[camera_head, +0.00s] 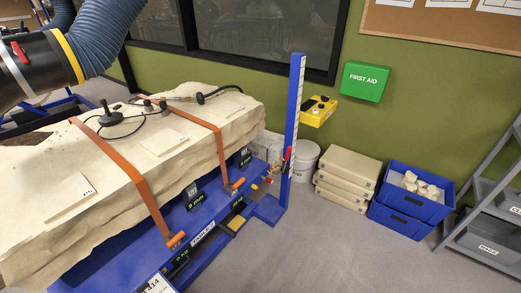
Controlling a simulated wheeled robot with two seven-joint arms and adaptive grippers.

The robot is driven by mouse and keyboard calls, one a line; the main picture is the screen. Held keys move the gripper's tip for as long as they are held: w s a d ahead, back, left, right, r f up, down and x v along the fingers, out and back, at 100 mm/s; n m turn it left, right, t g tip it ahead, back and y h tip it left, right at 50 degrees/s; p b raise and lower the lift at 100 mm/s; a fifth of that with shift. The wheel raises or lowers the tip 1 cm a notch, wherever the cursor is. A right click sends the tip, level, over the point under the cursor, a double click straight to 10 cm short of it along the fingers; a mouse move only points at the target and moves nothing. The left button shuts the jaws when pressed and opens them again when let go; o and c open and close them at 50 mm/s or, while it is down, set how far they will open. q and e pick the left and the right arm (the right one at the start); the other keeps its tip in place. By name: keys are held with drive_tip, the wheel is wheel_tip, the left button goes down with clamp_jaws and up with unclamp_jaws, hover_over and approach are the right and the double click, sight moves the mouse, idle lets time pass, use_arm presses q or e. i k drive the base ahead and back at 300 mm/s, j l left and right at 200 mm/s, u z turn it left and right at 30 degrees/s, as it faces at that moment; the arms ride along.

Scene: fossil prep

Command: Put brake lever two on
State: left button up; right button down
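A blue cart frame (215,255) carries a large pale plaster-like block (60,165). Small fittings sit along the cart's near side: orange strap buckles (175,240) and (235,186), a yellow piece (236,224), and small red and yellow parts (268,180) near the blue post (294,120). A red handle-like part (287,154) is on that post. Dark tags (194,196) and a white label (202,233) are on the frame, too small to read surely. I cannot tell which part is brake lever two or its position. Neither gripper is in view.
Two orange straps (115,160) cross the block; a black tool with a cable (110,116) lies on top. A blue hose (103,35) hangs upper left. White buckets (304,160), stacked beige cases (345,178), blue crates (405,212) and a grey rack (485,235) stand right. Grey floor (330,250) is clear.

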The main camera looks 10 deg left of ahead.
sight(284, 170)
drive_tip(key=i+l+u, duration=0.15)
drive_tip(key=i+u, duration=0.15)
drive_tip(key=u, duration=0.15)
drive_tip(key=i+l+u, duration=0.25)
drive_tip(key=u, duration=0.2)
drive_tip(key=i+l+u, duration=0.45)
drive_tip(key=k+l, duration=0.05)
